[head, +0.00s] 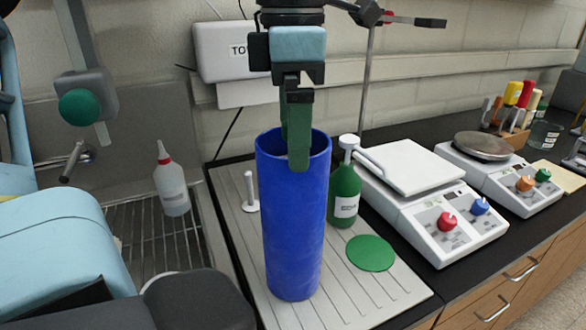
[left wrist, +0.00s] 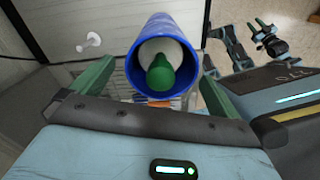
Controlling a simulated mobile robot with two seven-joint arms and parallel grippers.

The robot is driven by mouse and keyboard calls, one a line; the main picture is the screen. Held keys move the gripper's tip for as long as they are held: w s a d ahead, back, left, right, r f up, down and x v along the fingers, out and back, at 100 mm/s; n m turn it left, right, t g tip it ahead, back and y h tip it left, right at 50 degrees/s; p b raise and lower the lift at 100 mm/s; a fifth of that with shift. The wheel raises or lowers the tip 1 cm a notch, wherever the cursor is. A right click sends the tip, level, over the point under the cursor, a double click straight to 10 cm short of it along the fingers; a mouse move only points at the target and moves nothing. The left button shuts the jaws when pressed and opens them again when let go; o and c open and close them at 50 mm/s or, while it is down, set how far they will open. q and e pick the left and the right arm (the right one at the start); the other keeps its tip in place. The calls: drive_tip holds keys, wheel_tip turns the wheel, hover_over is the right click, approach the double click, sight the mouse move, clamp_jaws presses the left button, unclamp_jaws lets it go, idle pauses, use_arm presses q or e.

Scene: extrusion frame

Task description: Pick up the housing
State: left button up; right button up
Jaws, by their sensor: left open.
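The housing appears to be the tall blue cylinder (head: 293,230), upright and open at the top, on the grey ribbed board. My left gripper (head: 294,150) hangs over its mouth, with green fingers pointing down and apart. One fingertip overlaps the rim in the head view; contact is unclear. In the left wrist view, the housing (left wrist: 163,28) shows ahead between the open fingers (left wrist: 155,70). Something white and green (left wrist: 160,72) shows through its mouth. Small dark parts with green tips (left wrist: 262,30), possibly my right gripper, show at upper right; their state is unclear.
A green pump bottle (head: 344,190) and green disc (head: 370,252) are right of the housing. A white post (head: 250,190) stands left. Two scales (head: 430,210) (head: 495,165) sit further right. A white bottle (head: 171,185) stands on the rack at left.

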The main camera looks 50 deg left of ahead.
use_arm(q)
wheel_tip(320, 180, down, 4)
drive_tip(key=shift+d+f, duration=0.1)
drive_tip(key=shift+d, duration=0.05)
drive_tip(key=c, duration=1.7)
